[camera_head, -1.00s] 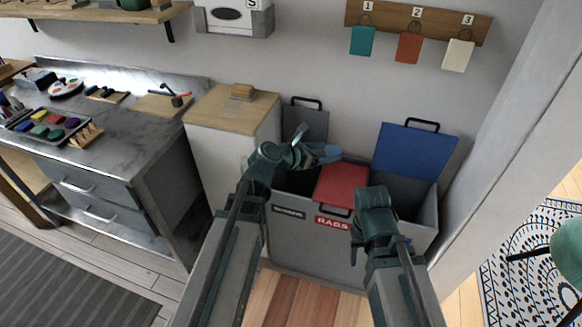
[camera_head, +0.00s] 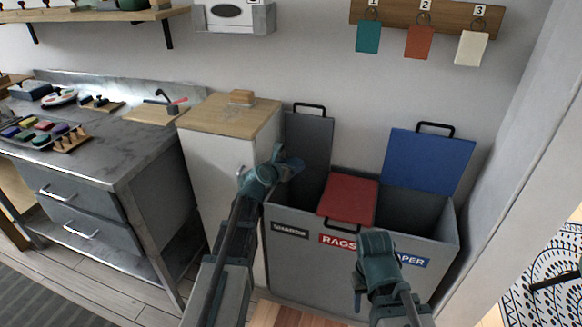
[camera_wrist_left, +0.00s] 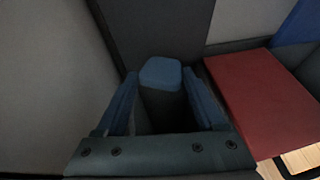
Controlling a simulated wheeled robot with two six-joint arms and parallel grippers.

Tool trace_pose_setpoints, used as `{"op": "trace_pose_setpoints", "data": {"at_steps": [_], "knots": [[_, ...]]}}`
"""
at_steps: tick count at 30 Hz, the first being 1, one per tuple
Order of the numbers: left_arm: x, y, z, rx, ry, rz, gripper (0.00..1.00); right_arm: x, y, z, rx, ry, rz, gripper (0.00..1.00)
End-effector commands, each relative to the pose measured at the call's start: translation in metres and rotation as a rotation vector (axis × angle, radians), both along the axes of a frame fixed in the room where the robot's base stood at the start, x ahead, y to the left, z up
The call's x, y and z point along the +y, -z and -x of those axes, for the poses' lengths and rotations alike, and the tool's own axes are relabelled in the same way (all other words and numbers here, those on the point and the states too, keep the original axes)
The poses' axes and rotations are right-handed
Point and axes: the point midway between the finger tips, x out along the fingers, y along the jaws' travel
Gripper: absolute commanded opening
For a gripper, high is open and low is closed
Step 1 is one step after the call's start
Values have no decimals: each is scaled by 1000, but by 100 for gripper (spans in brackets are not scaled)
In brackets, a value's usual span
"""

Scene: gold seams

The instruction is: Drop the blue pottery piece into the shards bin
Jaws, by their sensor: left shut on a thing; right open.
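My left gripper (camera_head: 287,164) is shut on the blue pottery piece (camera_wrist_left: 160,74), a small rounded blue block held between the fingertips in the left wrist view. In the head view I cannot tell the piece apart from the blue-green fingers. The gripper is above the left end of the grey bin unit, by the open shards bin (camera_head: 290,229), whose grey lid (camera_head: 313,150) stands up behind. The dark opening shows partly behind the gripper. My right gripper (camera_head: 368,285) is open, low in front of the bins, its fingers mostly hidden.
The red rags lid (camera_head: 349,197) is shut in the middle. The paper bin (camera_head: 411,261) at right is open, its blue lid (camera_head: 430,160) raised. A white cabinet (camera_head: 217,165) stands left of the bins, and a metal workbench (camera_head: 110,150) further left.

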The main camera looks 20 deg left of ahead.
Motion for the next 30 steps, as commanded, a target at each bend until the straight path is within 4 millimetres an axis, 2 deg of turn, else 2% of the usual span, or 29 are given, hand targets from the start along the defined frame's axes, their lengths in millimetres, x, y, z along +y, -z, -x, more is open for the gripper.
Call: {"op": "trace_pose_setpoints", "data": {"at_steps": [15, 26, 27, 30], "knots": [[-1, 54, 0, 0, 1, -1, 14, 0, 54, -1, -2, -6, 1, 50], [-1, 57, 0, 0, 1, -1, 14, 0, 57, -1, -1, -8, 0, 50], [-1, 57, 0, 0, 1, -1, 76, 0, 57, -1, -1, -8, 0, 50], [-1, 57, 0, 0, 1, -1, 94, 0, 57, -1, -1, -8, 0, 50]]}}
